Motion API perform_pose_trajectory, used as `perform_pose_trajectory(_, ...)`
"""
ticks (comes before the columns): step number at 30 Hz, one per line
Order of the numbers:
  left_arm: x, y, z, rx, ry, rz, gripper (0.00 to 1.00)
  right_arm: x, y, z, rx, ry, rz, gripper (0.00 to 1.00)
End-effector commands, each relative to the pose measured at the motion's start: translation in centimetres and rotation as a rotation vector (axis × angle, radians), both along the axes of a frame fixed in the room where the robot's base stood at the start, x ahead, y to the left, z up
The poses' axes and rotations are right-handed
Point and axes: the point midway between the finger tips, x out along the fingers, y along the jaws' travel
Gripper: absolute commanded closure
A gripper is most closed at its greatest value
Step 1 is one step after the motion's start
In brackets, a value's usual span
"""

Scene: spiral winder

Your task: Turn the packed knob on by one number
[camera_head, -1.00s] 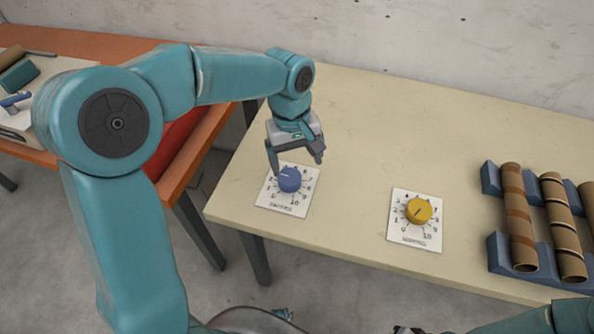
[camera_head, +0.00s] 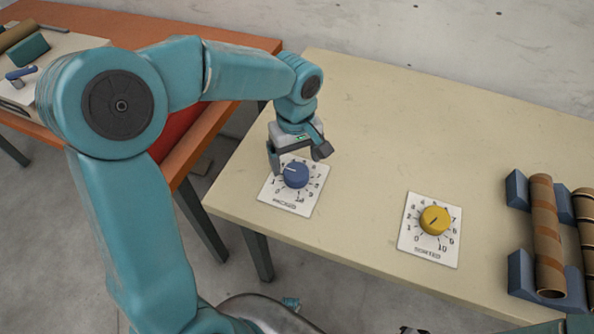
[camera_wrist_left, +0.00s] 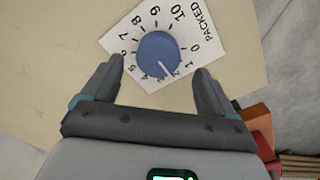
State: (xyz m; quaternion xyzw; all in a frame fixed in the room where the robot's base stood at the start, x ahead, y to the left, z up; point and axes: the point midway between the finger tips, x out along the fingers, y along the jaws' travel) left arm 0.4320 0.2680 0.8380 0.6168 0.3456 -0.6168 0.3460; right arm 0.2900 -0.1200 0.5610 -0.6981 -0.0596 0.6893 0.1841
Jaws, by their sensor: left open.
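The packed knob (camera_head: 296,175) is a round blue dial on a white card (camera_head: 277,196) on the cream table. Its white pointer aims left in the head view. In the left wrist view the knob (camera_wrist_left: 158,53) shows with the word PACKED, and its pointer lies around 2 to 3; I cannot tell exactly. My left gripper (camera_head: 297,162) is open and empty just above the knob's far side. In the left wrist view its fingers (camera_wrist_left: 160,68) stand apart on either side of the knob. A dark tip at the bottom edge (camera_head: 408,330) may be my right gripper, mostly cut off.
A yellow knob (camera_head: 435,220) on another numbered card stands to the right. Farther right, cardboard tubes (camera_head: 546,235) lie on blue cradles (camera_head: 518,275). An orange table (camera_head: 215,130) stands at the left, across a gap. The cream table's middle is clear.

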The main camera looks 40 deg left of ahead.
Motion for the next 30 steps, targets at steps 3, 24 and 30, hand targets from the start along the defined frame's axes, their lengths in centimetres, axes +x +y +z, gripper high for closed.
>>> perform_pose_trajectory(3,0.0,0.0,-2.5,0.0,0.004,-0.001,0.13,0.0,0.0,-0.6,0.0,0.0,0.0,1.0)
perform_pose_trajectory(24,0.4,-0.1,-4.8,-0.001,-0.001,0.0,0.68,0.0,0.0,-0.8,0.0,0.0,0.0,1.0)
perform_pose_trajectory(30,0.4,-0.1,-4.8,-0.001,0.001,-0.007,0.69,0.0,0.0,-0.8,0.0,0.0,0.0,1.0)
